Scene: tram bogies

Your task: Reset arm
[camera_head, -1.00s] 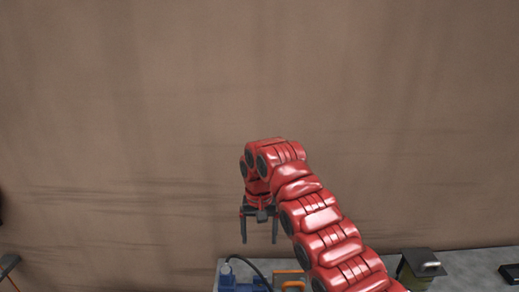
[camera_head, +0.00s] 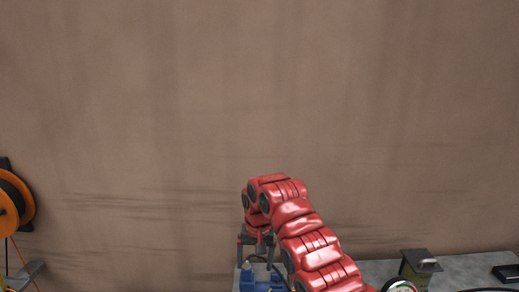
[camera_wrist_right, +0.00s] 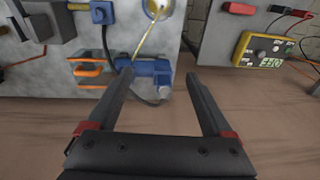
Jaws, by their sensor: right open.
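My right arm (camera_head: 300,230), red and jointed, reaches in from the lower right in the head view. Its gripper (camera_head: 256,250) points down in front of the brown wall, over a blue device. In the right wrist view the two dark fingers of the gripper (camera_wrist_right: 160,85) are wide apart with nothing between them. The blue device (camera_wrist_right: 148,75) shows beyond the fingertips; I cannot tell whether a finger touches it. My left gripper is not in view.
A grey worktop (camera_head: 375,272) runs along the lower right, with a dark-topped box (camera_head: 418,265) on it. An orange cable reel (camera_head: 12,205) stands at the left edge. A yellow meter (camera_wrist_right: 262,50) shows in the right wrist view. The wall area above is clear.

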